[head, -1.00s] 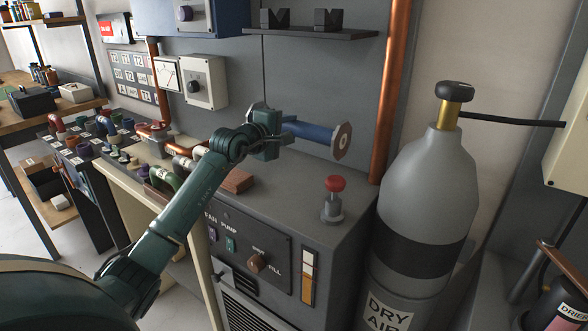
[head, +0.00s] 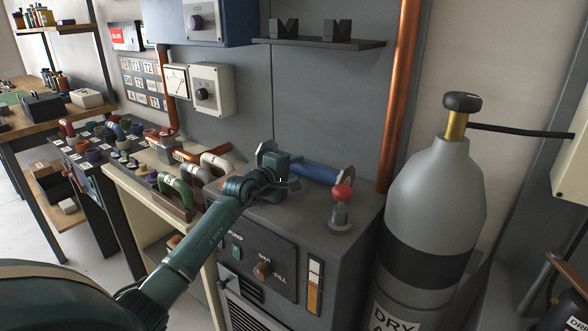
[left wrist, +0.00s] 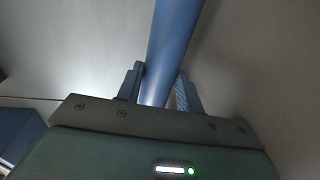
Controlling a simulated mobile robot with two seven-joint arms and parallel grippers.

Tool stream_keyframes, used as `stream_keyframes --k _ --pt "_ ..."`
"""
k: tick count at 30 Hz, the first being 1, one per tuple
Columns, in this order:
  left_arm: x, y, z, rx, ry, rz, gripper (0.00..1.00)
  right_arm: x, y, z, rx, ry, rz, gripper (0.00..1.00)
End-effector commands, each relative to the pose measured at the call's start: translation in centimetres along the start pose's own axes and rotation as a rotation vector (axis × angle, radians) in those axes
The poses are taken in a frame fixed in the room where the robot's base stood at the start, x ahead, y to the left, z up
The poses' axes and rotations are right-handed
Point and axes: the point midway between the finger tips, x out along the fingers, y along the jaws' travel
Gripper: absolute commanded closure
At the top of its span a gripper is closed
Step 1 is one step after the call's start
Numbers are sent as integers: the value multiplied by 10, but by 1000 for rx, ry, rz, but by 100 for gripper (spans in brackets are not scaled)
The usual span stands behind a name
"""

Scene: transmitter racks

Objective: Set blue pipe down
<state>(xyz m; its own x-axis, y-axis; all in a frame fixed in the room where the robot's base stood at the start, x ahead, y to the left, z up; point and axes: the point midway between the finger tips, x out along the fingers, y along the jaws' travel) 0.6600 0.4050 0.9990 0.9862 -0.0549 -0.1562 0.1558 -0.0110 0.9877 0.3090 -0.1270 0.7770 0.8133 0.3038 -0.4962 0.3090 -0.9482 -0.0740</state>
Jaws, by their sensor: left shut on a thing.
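The blue pipe (head: 318,173) has a grey flange at each end and lies roughly level, low over the top of the grey cabinet (head: 312,212). I cannot tell whether its flanges touch the top. My left gripper (head: 288,177) is shut on the pipe near its middle. In the left wrist view the pipe (left wrist: 174,45) runs between the two fingers of the left gripper (left wrist: 158,88). The gripper hides part of the pipe in the head view. My right gripper is not in view.
A red-knobbed valve (head: 341,205) stands on the cabinet near the pipe's right end. A copper pipe (head: 401,95) and a grey gas cylinder (head: 435,215) stand to the right. Green and white curved handles (head: 175,192) are at left.

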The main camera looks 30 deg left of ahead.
Motion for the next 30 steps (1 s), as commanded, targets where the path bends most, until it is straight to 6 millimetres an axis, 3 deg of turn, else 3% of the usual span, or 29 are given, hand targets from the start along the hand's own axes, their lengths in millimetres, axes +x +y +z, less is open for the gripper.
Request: stream_keyframes --k 2,3,10,20,26,30 --pt "0 1 0 1 1 9 100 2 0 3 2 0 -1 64" --pt "0 -2 0 0 0 0 60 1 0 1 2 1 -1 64" --pt "0 -2 0 0 0 0 42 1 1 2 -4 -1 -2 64" --pt "-2 1 0 1 0 -1 42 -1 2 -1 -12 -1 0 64" --pt "-30 -1 0 5 0 -3 42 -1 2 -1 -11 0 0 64" --pt "-60 -2 0 5 -1 -3 42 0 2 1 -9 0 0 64"
